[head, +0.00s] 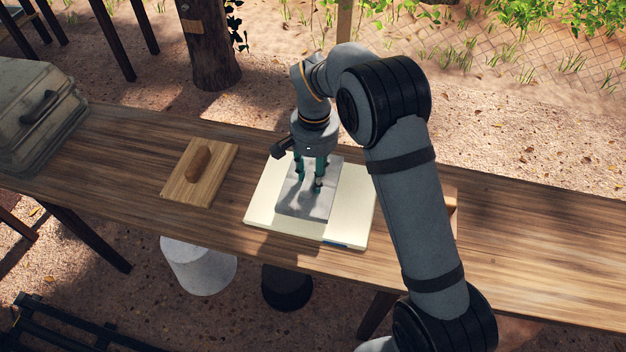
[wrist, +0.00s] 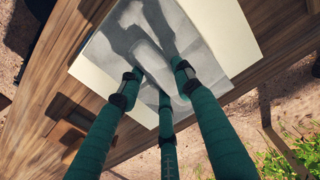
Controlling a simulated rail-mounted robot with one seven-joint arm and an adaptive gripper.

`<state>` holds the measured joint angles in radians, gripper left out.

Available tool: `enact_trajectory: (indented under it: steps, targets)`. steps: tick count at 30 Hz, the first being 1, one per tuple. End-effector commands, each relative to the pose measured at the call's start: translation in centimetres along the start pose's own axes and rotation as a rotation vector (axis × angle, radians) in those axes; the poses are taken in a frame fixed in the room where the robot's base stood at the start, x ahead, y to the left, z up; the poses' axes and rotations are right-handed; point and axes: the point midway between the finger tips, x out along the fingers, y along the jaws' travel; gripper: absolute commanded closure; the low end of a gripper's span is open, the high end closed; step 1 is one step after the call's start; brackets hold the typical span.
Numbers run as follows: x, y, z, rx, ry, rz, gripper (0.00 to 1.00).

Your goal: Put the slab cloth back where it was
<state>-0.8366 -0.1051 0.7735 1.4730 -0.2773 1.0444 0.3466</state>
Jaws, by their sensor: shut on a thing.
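The slab cloth (head: 308,206) looks like a grey, flat rectangular piece. It lies on a larger cream slab (head: 262,212) in the middle of the table. My gripper (head: 309,183) points down onto the cloth, with its green fingers at the cloth's upper middle. In the wrist view the three fingers (wrist: 160,80) close around a pale raised part of the grey cloth (wrist: 205,38). The cloth's grip point is partly hidden by the fingers and dark shadows. I cannot tell whether the cloth is lifted at all.
A wooden board (head: 222,160) with a brown rounded piece (head: 199,163) lies left of the slab. A grey case (head: 40,108) stands at the table's far left. My arm hides part of a wooden item (head: 451,200) on the right. The table's right side (head: 540,250) is clear.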

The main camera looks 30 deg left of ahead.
Motion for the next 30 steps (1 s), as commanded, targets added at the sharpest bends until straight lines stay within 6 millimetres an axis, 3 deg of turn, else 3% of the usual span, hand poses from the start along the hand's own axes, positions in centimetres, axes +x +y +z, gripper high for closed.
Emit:
enact_trajectory:
  steps: [10,22,23,30]
  targets:
    - [3.8,-0.1,0.1,0.001,-0.002,0.001,0.95]
    - [4.6,-0.1,0.0,0.000,0.001,0.000,0.95]
    - [4.6,-0.1,0.0,0.000,0.000,0.000,0.65]
    - [4.4,-0.1,0.0,0.000,0.000,0.000,0.51]
